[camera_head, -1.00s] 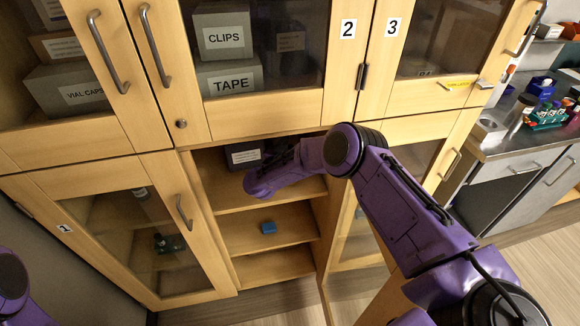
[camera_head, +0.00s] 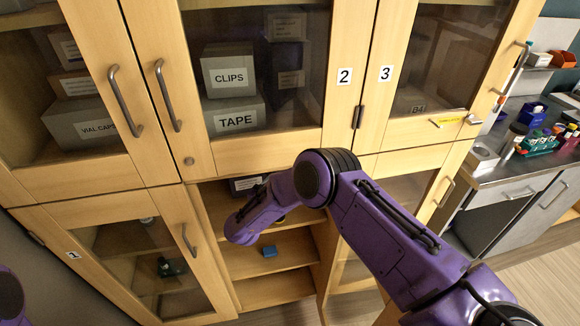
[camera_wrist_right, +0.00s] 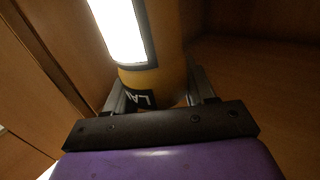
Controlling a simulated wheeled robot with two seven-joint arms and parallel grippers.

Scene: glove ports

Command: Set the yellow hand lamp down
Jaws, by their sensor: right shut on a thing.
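The yellow hand lamp (camera_wrist_right: 170,78) is in the right wrist view, with a bright white light panel and a dark label on its body. My right gripper (camera_wrist_right: 158,92) is shut on it, one finger on each side. Wooden surfaces surround the lamp; whether its base touches a shelf cannot be told. In the head view my right arm reaches into the open lower cupboard bay (camera_head: 286,252), and its forearm hides the gripper and most of the lamp. Only a purple part of my left arm shows at the left edge; its gripper is out of view.
A blue block (camera_head: 269,252) lies on a lower shelf. A dark labelled box (camera_head: 245,184) stands on the shelf above, partly behind my arm. Door 1 (camera_head: 120,262) is left of the bay. Upper glass doors hold CLIPS and TAPE boxes. A metal counter (camera_head: 500,170) is at right.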

